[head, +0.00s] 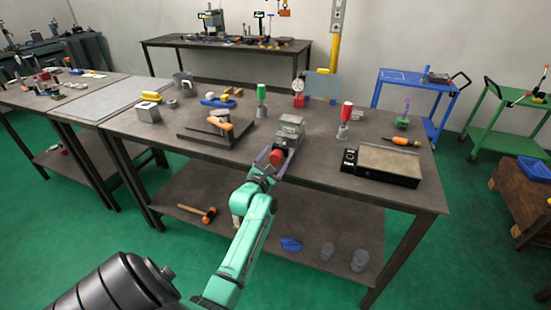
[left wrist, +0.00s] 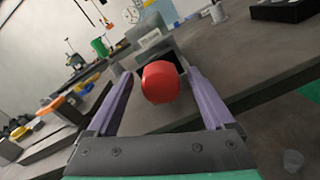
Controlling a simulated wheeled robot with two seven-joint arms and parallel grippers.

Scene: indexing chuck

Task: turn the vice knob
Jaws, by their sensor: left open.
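The grey vice (head: 288,130) stands on the workbench near its front edge in the head view. Its red knob (head: 277,157) faces me at the front of the vice. In the left wrist view the red knob (left wrist: 160,82) sits between the two purple fingers, with the grey vice (left wrist: 152,45) behind it. My left gripper (head: 267,157) is open, with one finger on each side of the knob. A gap shows between the knob and each finger in the wrist view. My right gripper is not in view.
A black box with a tan top (head: 383,165) stands right of the vice. A dark plate with an orange-handled tool (head: 220,126) lies to the left. Red (head: 346,112) and green (head: 261,93) handled items stand on either side behind. The lower shelf (head: 220,195) holds a mallet (head: 198,213).

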